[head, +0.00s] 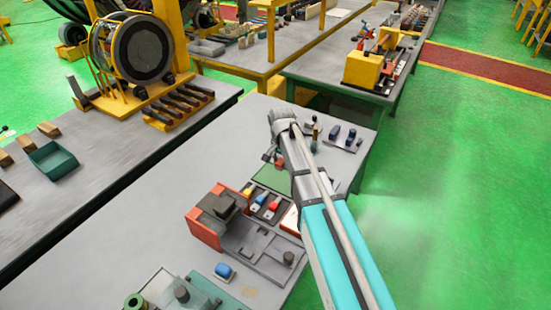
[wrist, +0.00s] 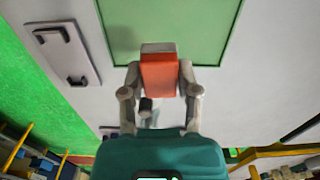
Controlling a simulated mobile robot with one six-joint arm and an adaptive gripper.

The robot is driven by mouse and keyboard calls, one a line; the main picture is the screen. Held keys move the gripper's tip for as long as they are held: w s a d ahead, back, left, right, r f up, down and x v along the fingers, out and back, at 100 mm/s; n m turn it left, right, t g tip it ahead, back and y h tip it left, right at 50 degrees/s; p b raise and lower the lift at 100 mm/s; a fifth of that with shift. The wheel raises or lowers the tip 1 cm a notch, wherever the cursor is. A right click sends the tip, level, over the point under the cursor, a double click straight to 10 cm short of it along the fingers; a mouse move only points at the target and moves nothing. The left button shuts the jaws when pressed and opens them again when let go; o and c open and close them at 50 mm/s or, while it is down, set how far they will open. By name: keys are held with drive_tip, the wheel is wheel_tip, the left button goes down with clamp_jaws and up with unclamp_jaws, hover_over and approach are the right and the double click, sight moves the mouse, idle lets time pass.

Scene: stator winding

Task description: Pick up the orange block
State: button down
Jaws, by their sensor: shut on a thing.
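The orange block (wrist: 158,78) shows in the wrist view, a small box with a pale grey face at its far end. My gripper (wrist: 159,72) is shut on it, one finger against each side. The block lies over the near edge of a green mat (wrist: 205,45) in that view; I cannot tell whether it touches the surface.
The grey bench (head: 150,238) holds a red and grey machine (head: 215,215) and a tray of small coloured parts (head: 262,202). Small dark parts (head: 343,137) sit at the bench's far right. A green bin (head: 53,160) stands on the left bench. Green floor lies to the right.

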drive_tip(key=s+d+r+p, duration=0.3)
drive_tip(key=s+d+r, duration=0.1)
drive_tip(key=s+d, duration=0.2)
drive_tip(key=shift+s+r+p, duration=0.35)
drive_tip(key=shift+s+p, duration=0.05)
drive_tip(key=shift+s, duration=0.3)
drive_tip(key=shift+s+d, duration=0.1)
